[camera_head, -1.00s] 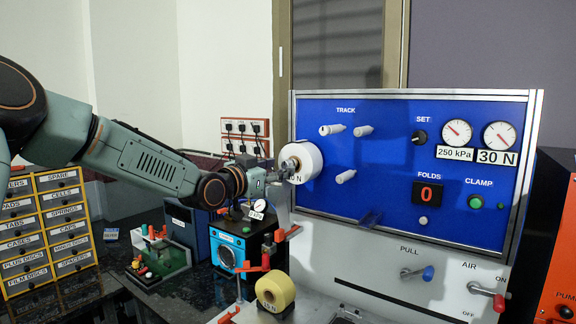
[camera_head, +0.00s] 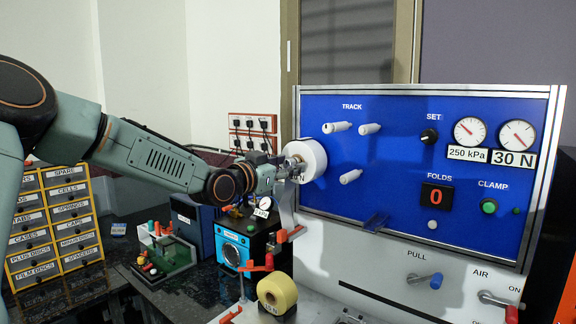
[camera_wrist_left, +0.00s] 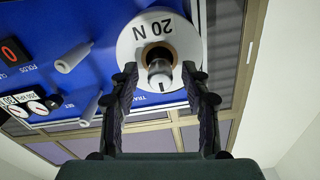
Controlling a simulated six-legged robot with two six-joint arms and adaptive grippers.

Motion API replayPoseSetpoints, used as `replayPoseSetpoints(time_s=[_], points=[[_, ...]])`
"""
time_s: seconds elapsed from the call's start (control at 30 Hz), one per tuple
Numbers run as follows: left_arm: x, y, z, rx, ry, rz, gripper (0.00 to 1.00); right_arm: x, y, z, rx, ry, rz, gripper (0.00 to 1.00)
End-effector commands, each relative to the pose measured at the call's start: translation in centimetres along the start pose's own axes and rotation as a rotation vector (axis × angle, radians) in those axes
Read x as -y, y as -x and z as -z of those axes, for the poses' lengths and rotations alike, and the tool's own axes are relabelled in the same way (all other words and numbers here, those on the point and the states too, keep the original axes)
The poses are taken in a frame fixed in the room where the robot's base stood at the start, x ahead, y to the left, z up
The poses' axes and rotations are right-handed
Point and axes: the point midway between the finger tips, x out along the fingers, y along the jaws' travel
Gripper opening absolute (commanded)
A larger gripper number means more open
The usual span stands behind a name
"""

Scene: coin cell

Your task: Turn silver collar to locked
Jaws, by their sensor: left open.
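The silver collar (camera_wrist_left: 159,68) sits at the centre of the white roll (camera_wrist_left: 140,40), which is marked 20 N and mounted on the blue panel. In the head view, the white roll (camera_head: 312,158) is at the panel's left end, and the collar (camera_head: 294,166) is partly hidden by my gripper. My left gripper (camera_head: 284,170) reaches in from the left, in front of the roll. In the left wrist view, its two fingers (camera_wrist_left: 158,82) are open, one on each side of the collar. I cannot tell whether they touch it. My right gripper is not in view.
The blue panel (camera_head: 390,190) carries white track pegs (camera_head: 350,176), gauges and a folds display (camera_head: 436,196). A yellow roll (camera_head: 277,292) stands below the gripper. A blue machine (camera_head: 232,248) and labelled drawers (camera_head: 66,215) are at the left.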

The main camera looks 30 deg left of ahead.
Motion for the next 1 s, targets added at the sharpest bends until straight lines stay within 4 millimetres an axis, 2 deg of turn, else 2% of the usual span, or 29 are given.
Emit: replayPoseSetpoints(time_s=[0.07,0.6,1.0], points=[[0.02,0.05,0.01,0.0,0.001,0.0,0.47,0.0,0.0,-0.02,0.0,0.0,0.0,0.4],[-0.03,-0.11,-0.02,0.001,0.001,-0.001,0.01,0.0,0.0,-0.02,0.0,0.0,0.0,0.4],[-0.05,-0.18,-0.04,0.002,0.048,-0.001,0.0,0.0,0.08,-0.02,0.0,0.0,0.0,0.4]])
